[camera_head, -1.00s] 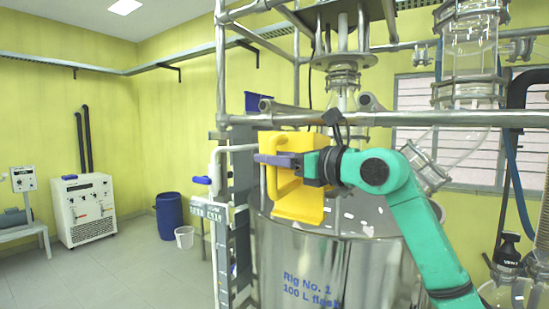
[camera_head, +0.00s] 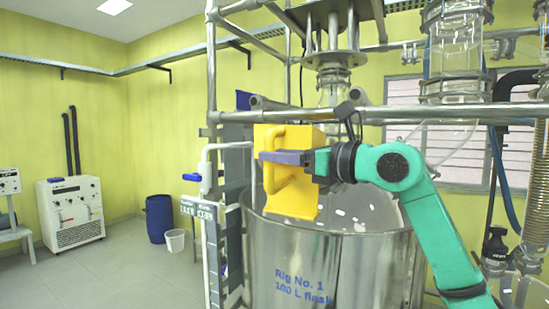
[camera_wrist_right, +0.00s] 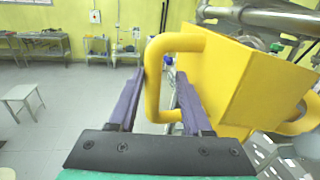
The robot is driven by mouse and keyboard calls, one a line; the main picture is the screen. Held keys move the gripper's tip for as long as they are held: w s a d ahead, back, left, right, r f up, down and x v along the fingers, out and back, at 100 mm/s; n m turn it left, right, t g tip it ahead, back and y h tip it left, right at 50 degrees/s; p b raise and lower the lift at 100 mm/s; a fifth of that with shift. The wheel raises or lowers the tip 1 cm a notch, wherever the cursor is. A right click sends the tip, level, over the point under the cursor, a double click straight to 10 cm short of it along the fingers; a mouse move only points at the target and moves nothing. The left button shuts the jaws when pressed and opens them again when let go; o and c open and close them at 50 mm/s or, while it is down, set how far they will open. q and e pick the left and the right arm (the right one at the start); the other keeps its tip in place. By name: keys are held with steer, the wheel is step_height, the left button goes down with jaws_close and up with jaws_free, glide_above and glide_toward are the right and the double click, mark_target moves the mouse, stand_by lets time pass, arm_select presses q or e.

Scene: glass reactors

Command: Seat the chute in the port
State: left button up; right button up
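The yellow chute (camera_head: 303,190) is a box with a looped handle (camera_head: 270,160). It hangs in front of the metal rail, its lower end overlapping the rim of the steel vessel (camera_head: 330,262) in the head view. My right gripper (camera_head: 282,157) has its purple fingers at the handle. In the right wrist view the handle (camera_wrist_right: 153,85) passes between the fingers (camera_wrist_right: 160,95), and the chute body (camera_wrist_right: 235,80) is to the right. I take the handle as held. I cannot make out the port; the chute hides part of the vessel top. My left gripper is not in view.
A metal rail (camera_head: 430,112) crosses above the vessel. A white pipe with a blue-handled valve (camera_head: 193,177) stands left of the chute. Glassware (camera_head: 455,55) hangs at the upper right.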

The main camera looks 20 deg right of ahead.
steer(key=b+v, duration=0.2)
steer(key=v, duration=0.4)
steer(key=shift+s+d, duration=0.2)
steer(key=o, duration=0.6)
steer(key=shift+a, duration=0.1)
steer(key=shift+c, duration=0.2)
steer(key=shift+f, duration=0.15)
steer(key=b+v, duration=0.5)
steer(key=v, duration=0.9)
steer(key=shift+s, duration=0.2)
steer(key=shift+w, duration=0.1)
